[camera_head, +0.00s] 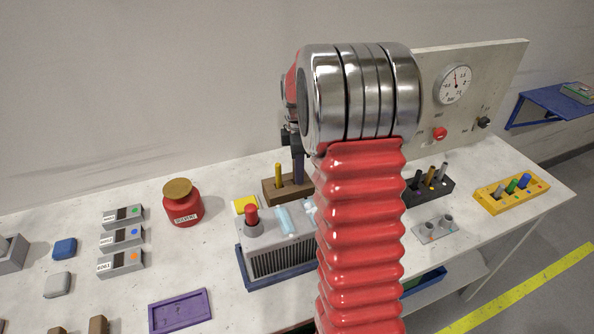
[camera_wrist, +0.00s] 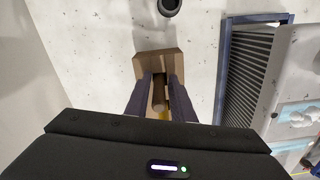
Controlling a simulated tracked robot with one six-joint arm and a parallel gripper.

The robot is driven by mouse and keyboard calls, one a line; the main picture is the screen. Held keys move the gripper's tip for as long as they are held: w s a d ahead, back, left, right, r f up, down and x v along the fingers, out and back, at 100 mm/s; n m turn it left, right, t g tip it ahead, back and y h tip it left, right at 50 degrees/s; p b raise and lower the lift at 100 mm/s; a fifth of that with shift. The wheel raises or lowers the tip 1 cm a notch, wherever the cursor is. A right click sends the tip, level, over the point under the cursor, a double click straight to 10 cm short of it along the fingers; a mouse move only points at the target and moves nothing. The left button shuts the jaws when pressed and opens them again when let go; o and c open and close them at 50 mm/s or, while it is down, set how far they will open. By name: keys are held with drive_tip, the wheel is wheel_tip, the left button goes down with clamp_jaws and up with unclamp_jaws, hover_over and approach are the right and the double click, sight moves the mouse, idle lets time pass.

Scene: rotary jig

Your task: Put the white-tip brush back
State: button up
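The wooden holder block (camera_head: 271,196) stands on the table in the head view, with a yellow-topped stick (camera_head: 279,175) upright at its left. My gripper (camera_head: 298,181) points down at the block's right part, partly behind my arm. In the wrist view, the two dark fingers of my gripper (camera_wrist: 160,88) close around a brown cylindrical handle (camera_wrist: 159,97), which lines up with the wooden block (camera_wrist: 157,62). No white tip shows, so I cannot confirm that this is the white-tip brush. How deep the handle sits in the block is hidden.
A grey finned box (camera_head: 285,261) with a red knob stands close in front of the block. A red solvent jar (camera_head: 183,207) stands left. A black holder (camera_head: 437,190) and yellow rack (camera_head: 511,196) are right. Free tabletop lies around the purple tray (camera_head: 181,309).

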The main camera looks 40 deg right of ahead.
drive_tip(key=shift+o, duration=1.2)
wheel_tip(320, 180, up, 12)
drive_tip(key=shift+r, duration=0.1)
drive_tip(key=shift+a, duration=0.1)
